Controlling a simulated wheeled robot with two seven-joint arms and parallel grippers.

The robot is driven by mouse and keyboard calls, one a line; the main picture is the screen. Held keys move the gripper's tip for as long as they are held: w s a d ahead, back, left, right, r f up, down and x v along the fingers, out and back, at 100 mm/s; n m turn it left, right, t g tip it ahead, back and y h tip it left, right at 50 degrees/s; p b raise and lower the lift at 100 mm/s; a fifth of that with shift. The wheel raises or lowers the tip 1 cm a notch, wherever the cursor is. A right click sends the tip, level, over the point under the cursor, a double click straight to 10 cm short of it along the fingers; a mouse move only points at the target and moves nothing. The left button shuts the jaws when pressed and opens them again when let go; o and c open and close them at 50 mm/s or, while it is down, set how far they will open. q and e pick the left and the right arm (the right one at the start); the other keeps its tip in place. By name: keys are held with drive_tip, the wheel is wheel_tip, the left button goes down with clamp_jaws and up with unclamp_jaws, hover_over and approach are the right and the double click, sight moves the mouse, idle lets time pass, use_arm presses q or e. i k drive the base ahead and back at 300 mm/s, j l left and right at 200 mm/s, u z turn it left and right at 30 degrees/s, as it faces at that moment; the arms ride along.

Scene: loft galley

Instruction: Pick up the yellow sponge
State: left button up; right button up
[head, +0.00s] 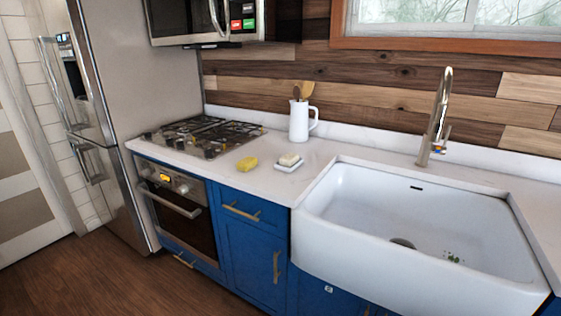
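The yellow sponge (247,164) lies flat on the white countertop (229,178), between the gas cooktop and a small white dish. It is near the counter's front edge, above the blue cabinet. Nothing covers it. Neither of my grippers shows in the head view.
A white dish (280,167) with a pale block (289,159) sits just right of the sponge. Behind it stands a white pitcher (299,121) with wooden utensils. The gas cooktop (203,137) is to the left, and a deep white sink (350,199) with a tall faucet (436,118) is to the right.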

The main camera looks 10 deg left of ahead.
sight(248, 162)
drive_tip(key=j+z, duration=0.35)
drive_tip(key=i+j+z, duration=0.1)
drive_tip(key=j+z, duration=0.15)
drive_tip(key=z, duration=0.15)
drive_tip(key=j+z, duration=0.35)
